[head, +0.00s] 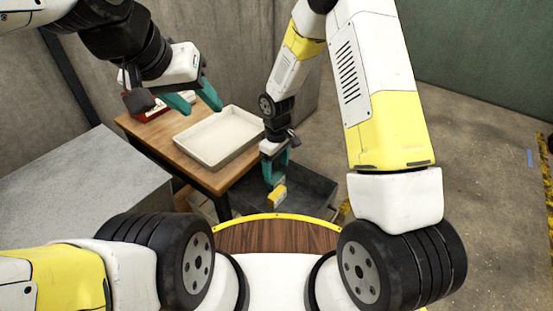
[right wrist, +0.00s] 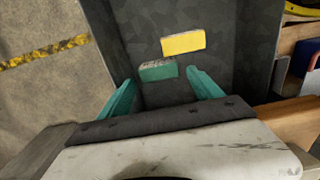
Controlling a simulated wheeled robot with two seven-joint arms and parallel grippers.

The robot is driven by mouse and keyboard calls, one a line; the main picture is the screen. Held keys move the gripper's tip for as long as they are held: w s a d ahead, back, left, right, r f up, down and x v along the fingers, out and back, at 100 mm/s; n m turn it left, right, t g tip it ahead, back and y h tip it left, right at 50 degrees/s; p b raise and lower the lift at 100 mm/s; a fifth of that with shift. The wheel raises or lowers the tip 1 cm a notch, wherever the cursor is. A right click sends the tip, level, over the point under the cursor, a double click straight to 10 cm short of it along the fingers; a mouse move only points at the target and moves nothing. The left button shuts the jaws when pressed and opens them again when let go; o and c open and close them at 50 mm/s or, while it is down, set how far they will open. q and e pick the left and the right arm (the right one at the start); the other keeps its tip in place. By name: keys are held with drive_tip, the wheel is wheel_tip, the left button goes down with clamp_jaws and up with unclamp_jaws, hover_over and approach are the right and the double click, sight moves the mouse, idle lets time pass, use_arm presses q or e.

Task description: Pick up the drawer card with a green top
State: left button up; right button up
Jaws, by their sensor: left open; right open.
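A green-topped card (right wrist: 158,72) shows in the right wrist view, in a dark grey bin (head: 310,190). It appears between the tips of my right gripper (head: 274,176), which is open and points down into the bin. I cannot tell how far below the fingertips the card is. A yellow-topped card (right wrist: 183,42) stands just beyond it, and also shows below the fingers in the head view (head: 278,194). The green card is not clear in the head view. My left gripper (head: 203,107) is open and empty above the wooden table.
A wooden table (head: 170,150) carries a pale empty tray (head: 182,144) and a red item (head: 152,110) behind my left gripper. The bin stands right of the table, its walls close around my right gripper. A grey block (head: 70,185) is at left. Floor at right is clear.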

sight(276, 178)
drive_tip(key=f, duration=0.7)
drive_tip(key=shift+w, duration=0.2)
drive_tip(key=c, duration=1.2)
drive_tip(key=shift+o, duration=0.2)
drive_tip(key=shift+r, duration=0.1)
